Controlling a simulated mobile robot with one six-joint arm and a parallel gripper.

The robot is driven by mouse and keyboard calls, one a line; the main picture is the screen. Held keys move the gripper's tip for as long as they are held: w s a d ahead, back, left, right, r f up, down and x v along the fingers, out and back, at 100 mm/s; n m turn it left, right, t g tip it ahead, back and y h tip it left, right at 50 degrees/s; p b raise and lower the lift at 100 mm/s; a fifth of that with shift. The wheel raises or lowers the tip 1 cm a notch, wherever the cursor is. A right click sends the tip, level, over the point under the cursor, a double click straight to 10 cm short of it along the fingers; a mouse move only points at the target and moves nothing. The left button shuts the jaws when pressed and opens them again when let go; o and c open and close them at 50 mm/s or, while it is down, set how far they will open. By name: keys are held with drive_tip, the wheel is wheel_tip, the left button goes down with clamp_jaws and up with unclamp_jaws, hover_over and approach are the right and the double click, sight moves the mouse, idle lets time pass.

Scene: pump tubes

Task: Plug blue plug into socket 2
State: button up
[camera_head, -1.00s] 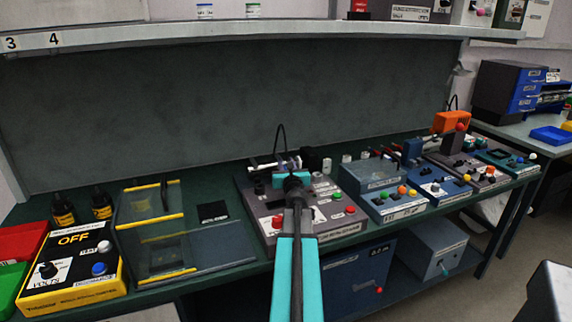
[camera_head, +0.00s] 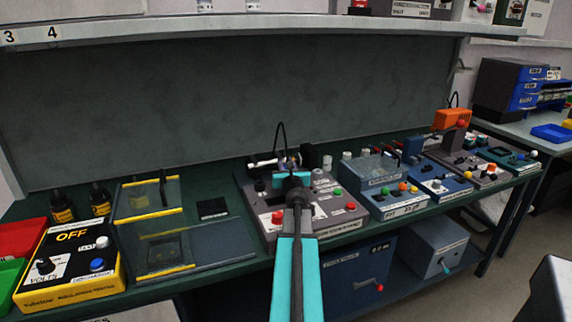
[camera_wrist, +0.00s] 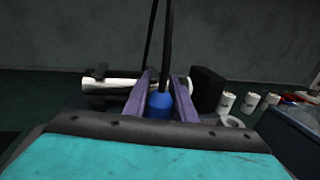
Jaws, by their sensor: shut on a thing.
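The blue plug (camera_wrist: 159,104) is between the two purple fingers of my gripper (camera_wrist: 163,84) in the wrist view. The gripper is shut on it. A black cable rises from the plug and loops up in the head view (camera_head: 281,130). In the head view my gripper (camera_head: 289,165) is over the back part of a grey device (camera_head: 259,213) with red and green buttons. My arm hides part of this device. Socket 2 cannot be made out, and the plug's lower end is hidden.
A white horizontal cylinder (camera_wrist: 108,88) and a black block (camera_wrist: 207,89) flank the fingers. White cylinders (camera_wrist: 227,101) stand to the right. A blue device (camera_head: 384,205) is right of the grey one.

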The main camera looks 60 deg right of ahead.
drive_tip(key=shift+f, duration=0.3)
drive_tip(key=o, duration=1.1)
